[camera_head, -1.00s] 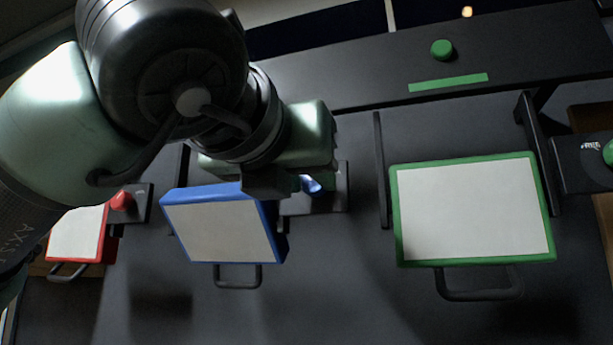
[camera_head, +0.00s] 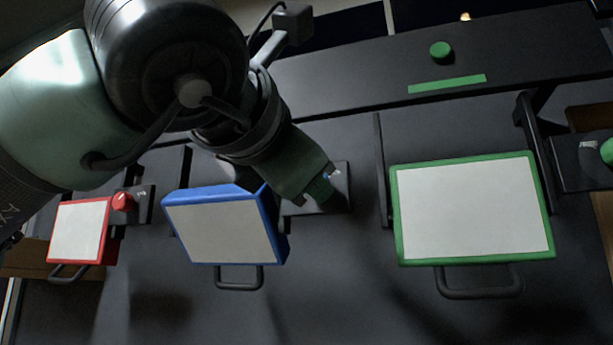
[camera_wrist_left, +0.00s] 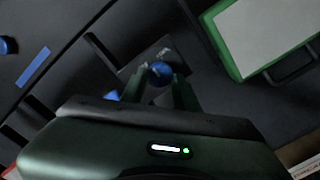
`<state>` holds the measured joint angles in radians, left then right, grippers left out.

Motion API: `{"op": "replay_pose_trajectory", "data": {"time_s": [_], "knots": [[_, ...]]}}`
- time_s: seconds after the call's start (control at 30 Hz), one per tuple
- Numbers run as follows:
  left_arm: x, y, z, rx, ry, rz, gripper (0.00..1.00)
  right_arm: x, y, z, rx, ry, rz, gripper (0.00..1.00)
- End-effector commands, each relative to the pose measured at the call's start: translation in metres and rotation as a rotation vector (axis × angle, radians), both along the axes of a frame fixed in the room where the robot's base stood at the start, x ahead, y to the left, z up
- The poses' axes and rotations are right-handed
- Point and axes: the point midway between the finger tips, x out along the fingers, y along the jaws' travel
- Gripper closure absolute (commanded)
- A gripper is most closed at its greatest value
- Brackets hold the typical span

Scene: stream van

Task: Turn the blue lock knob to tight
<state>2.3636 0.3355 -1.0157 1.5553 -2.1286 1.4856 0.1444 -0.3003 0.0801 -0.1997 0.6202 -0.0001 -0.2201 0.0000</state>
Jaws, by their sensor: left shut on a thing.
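The blue lock knob (camera_wrist_left: 160,72) shows in the left wrist view, between the two fingers of my left gripper (camera_wrist_left: 160,88). The gripper is shut on it. The knob sits on a dark plate (camera_wrist_left: 178,52) with small white marks. In the head view my left gripper (camera_head: 318,192) is over the same plate (camera_head: 339,172) and hides the knob. The plate is just right of a blue-framed box (camera_head: 222,230) with a pale face and a handle below. I cannot read the plate's marks. My right gripper is not in view.
A green-framed panel (camera_head: 475,210) stands to the right, a red-framed one (camera_head: 79,232) with a red knob (camera_head: 122,201) to the left. A dark shelf behind holds a green button (camera_head: 441,50) and strip (camera_head: 447,84). A dark upright divider (camera_head: 382,170) stands right of the plate.

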Motion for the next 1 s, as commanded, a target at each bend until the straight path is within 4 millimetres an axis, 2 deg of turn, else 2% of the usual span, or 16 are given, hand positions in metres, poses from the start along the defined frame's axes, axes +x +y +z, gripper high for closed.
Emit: {"op": "replay_pose_trajectory", "data": {"time_s": [0.6,1.0], "knots": [[-0.001,0.000,0.002,0.527,-0.173,-0.003,1.00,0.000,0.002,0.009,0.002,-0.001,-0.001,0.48],[0.000,0.000,0.001,0.711,-0.232,-0.003,1.00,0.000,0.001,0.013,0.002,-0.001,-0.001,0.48]]}}
